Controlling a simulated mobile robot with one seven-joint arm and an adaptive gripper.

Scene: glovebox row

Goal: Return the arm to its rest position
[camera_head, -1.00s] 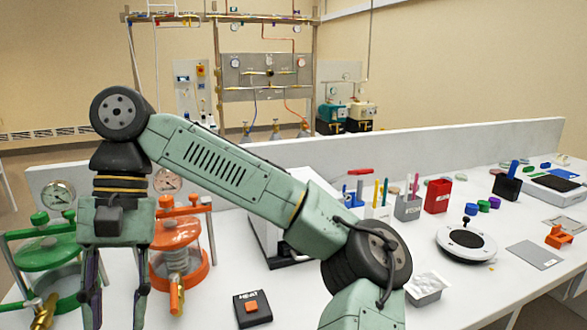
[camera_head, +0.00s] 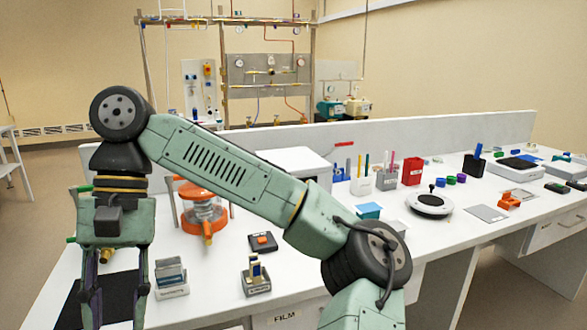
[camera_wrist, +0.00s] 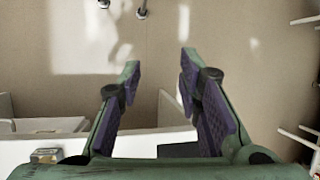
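My gripper (camera_head: 113,290) hangs pointing down at the left of the head view, at the end of my folded green arm. Its fingers are apart with nothing between them. In the head view the fingers overlap the left end of the white bench (camera_head: 340,235), in front of a black mat (camera_head: 70,308). I cannot tell how high they are above it.
Near the gripper stand a grey slide holder (camera_head: 171,278), a small holder (camera_head: 256,276), an orange clamp device (camera_head: 204,212) and a black heat button box (camera_head: 262,242). A white dish device (camera_head: 430,203) and several cups stand to the right. Open floor (camera_head: 30,215) lies at the left.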

